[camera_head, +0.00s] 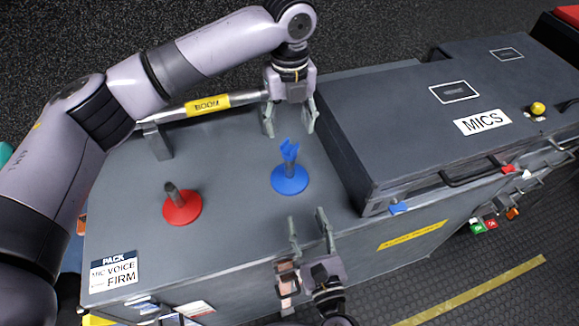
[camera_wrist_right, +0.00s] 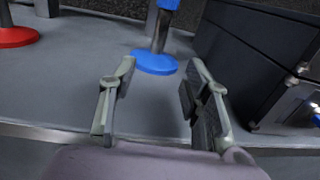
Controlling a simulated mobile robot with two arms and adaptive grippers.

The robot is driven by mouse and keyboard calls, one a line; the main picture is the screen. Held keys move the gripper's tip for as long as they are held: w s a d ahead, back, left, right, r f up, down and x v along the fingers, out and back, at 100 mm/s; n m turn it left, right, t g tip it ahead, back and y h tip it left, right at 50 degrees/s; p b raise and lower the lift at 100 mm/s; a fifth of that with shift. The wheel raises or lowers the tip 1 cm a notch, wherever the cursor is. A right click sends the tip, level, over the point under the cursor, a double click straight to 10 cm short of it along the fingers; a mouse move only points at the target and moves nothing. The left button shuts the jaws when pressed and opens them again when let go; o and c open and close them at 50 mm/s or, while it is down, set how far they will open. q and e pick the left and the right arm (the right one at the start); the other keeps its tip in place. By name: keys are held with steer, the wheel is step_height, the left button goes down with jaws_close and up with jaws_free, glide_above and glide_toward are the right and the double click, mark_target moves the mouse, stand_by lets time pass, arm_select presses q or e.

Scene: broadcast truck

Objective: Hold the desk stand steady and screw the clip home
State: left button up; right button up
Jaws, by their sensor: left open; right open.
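A blue desk stand (camera_head: 290,181) with a round base stands upright on the grey case top, and a blue clip (camera_head: 289,151) sits at the top of its post. I cannot tell how far the clip is screwed on. A red desk stand (camera_head: 182,206) with a bare dark post stands to its left. My left gripper (camera_head: 290,128) is open and empty, just behind and above the blue clip. My right gripper (camera_head: 308,222) is open and empty in front of the blue stand. In the right wrist view the blue base (camera_wrist_right: 156,62) shows ahead, beyond the open fingers (camera_wrist_right: 158,85).
A dark case labelled MICS (camera_head: 482,121) stands close on the right. A boom pole with a yellow BOOM label (camera_head: 208,104) lies on a bracket (camera_head: 158,142) behind. A PACK card (camera_head: 113,272) is at the front left. The grey top (camera_head: 235,235) is clear between the stands.

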mark_target(291, 171)
steer(key=x, duration=1.6)
steer(key=shift+w+r, duration=0.1)
steer(key=shift+c, duration=0.3)
jaws_close()
